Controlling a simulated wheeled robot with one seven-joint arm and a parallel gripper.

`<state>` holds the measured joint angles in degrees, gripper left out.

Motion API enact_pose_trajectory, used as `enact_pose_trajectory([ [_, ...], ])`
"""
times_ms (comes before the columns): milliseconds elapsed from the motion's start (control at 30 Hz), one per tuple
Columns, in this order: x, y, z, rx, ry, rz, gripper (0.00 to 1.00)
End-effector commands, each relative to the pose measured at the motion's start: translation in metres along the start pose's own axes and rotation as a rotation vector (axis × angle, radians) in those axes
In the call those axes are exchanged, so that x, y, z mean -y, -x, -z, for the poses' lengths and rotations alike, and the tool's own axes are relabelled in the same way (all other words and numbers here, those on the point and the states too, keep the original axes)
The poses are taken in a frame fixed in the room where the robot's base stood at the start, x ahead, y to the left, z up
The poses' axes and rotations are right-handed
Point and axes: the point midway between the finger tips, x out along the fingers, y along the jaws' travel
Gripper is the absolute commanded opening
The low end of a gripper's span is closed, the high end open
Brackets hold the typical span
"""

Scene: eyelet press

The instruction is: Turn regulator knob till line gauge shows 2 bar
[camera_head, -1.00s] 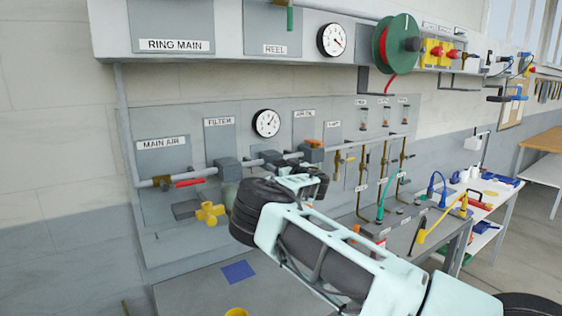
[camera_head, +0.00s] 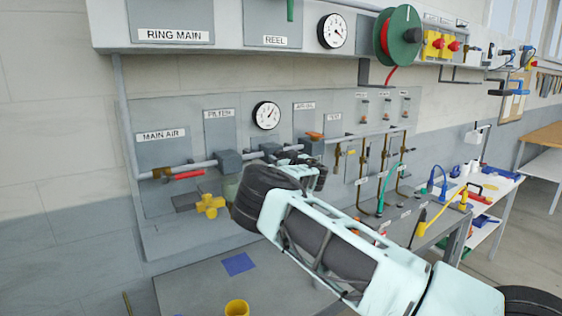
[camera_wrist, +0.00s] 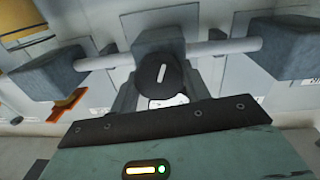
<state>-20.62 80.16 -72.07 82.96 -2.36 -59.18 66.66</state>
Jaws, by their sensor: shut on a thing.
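The regulator knob (camera_wrist: 159,76) is a dark round cap with a white line mark, below a grey block on the pipe in the wrist view. My gripper (camera_head: 295,163) is at the regulator on the air line and is shut on the knob. In the head view the gripper hides the knob. The line gauge (camera_head: 267,115) is a white dial with a black rim, on the panel just above the pipe. Its needle appears to point to the upper right, but the numbers are too small to read.
Grey pipe blocks (camera_wrist: 53,76) stand on both sides of the knob. A red-handled valve (camera_head: 188,174) and a yellow valve (camera_head: 209,205) are to the left. The bench below carries a blue square (camera_head: 238,264) and a yellow cup (camera_head: 237,308). A second gauge (camera_head: 332,31) is higher up.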

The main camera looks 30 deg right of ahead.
Motion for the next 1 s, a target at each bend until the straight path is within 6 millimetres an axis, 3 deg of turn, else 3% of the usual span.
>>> enact_pose_trajectory([
  [567,-0.0017,0.0011,-0.0047,-0.022,0.243,-0.006,0.24],
  [1000,-0.0001,0.001,-0.0064,-0.038,0.572,-0.007,0.24],
])
